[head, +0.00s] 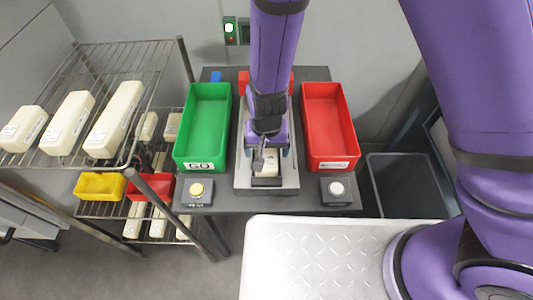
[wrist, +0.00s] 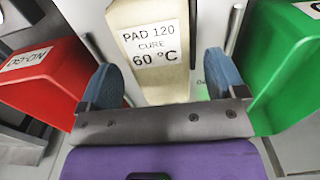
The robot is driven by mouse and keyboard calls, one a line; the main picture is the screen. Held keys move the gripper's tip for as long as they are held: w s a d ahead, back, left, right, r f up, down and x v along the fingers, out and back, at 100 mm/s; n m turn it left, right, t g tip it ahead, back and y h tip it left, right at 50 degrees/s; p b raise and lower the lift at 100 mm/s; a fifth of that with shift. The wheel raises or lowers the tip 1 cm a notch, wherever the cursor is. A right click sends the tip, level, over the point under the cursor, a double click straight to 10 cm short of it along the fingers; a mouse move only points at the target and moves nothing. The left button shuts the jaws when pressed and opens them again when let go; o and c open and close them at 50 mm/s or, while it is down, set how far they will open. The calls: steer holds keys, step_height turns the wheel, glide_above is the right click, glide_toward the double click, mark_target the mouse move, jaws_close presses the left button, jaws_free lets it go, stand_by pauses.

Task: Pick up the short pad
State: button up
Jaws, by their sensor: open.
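A cream pad (wrist: 150,45) labelled "PAD 120 CURE 60 °C" lies in the grey fixture (head: 244,180) at the middle of the dark table. Only its near end (head: 268,165) shows in the head view, below my arm. My gripper (head: 270,150) is over this pad, and in the wrist view its blue fingers (wrist: 161,66) are apart on either side of the pad's labelled end. I cannot tell whether they touch it. On the rack's top shelf lie a shorter pad (head: 22,128), a middle-length pad (head: 68,123) and a longer pad (head: 115,118).
A green bin (head: 177,150) stands left of the fixture and a red bin (head: 351,140) right of it. The wire rack (head: 100,55) also holds small yellow and red bins.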

steer(key=shift+f, duration=0.55)
steer(key=c, duration=1)
steer(key=shift+r, duration=0.1)
